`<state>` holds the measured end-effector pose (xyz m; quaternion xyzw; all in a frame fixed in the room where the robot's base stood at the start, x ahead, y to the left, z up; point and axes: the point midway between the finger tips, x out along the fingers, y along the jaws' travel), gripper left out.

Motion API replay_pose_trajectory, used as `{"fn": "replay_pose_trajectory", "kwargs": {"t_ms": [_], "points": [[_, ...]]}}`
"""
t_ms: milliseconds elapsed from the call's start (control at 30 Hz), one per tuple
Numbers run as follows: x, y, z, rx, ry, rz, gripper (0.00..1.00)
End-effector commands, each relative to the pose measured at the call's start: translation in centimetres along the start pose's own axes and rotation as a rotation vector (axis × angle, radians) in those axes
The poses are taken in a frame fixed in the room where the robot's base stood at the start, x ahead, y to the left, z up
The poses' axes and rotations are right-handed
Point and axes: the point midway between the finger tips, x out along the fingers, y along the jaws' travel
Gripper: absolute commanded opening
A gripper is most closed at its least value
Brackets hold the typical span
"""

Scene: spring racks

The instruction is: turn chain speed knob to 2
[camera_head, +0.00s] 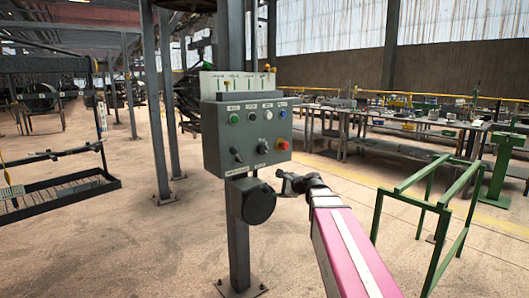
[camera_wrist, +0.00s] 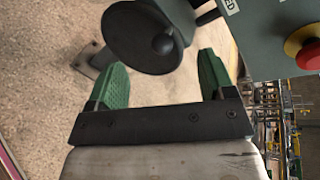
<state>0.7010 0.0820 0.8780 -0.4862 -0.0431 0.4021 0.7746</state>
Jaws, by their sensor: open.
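A grey-green control box (camera_head: 213,140) stands on a post. Its lower front has two dark knobs, a left knob (camera_head: 237,155) and a right knob (camera_head: 262,147), with small labels too small to read. I cannot tell from the head view which one is chain speed, or their settings. My gripper (camera_head: 288,182) is below and right of the box's front; it touches neither knob. A label ending in "ED" (camera_wrist: 230,5) shows at the wrist view's top edge; no dial is clear there.
A red emergency button (camera_head: 282,144) sits right of the knobs and shows in the wrist view (camera_wrist: 303,48). A black round disc (camera_head: 258,205) on the post is close left of my gripper. A green frame (camera_head: 432,205) stands to the right.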

Motion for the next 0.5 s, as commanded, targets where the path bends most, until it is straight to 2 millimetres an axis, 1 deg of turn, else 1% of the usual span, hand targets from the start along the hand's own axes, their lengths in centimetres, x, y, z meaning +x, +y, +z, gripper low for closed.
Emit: {"fn": "replay_pose_trajectory", "kwargs": {"t_ms": [33, 100, 200, 300, 400, 500], "points": [[-0.3, -3.0, 0.8, 0.079, -0.031, -0.067, 0.76], [-0.9, -6.1, 1.9, 0.193, -0.078, -0.147, 0.76], [-1.8, -9.4, 3.0, 0.316, -0.136, -0.226, 0.76], [-2.4, -11.2, 3.6, 0.390, -0.173, -0.268, 0.76], [-2.4, -11.9, 3.9, 0.419, -0.189, -0.284, 0.76], [-1.6, -12.3, 4.0, 0.423, -0.191, -0.285, 0.76]]}}
